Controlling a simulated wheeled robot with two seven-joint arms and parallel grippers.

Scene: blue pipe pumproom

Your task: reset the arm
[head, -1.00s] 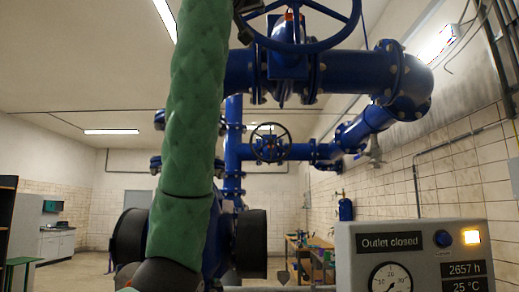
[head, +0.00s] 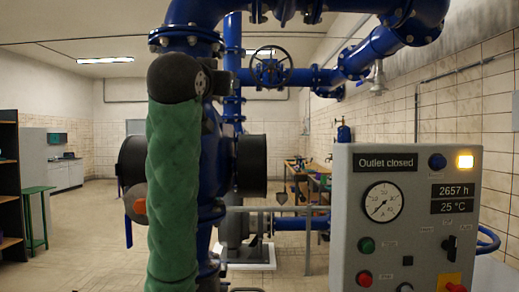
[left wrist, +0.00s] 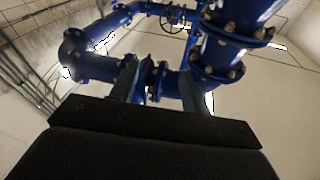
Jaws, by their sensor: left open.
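My left arm (head: 173,190), in a green sleeve, stands upright left of centre in the head view, with a dark joint at its top. It covers part of the blue pipework behind it. My right gripper is in neither view.
A grey control panel (head: 405,225) reading "Outlet closed" stands at the right, with a gauge and buttons. Blue pipes (head: 232,75) with a handwheel (head: 270,68) rise behind my arm. A workbench (head: 312,180) is at the back. Floor at left is open.

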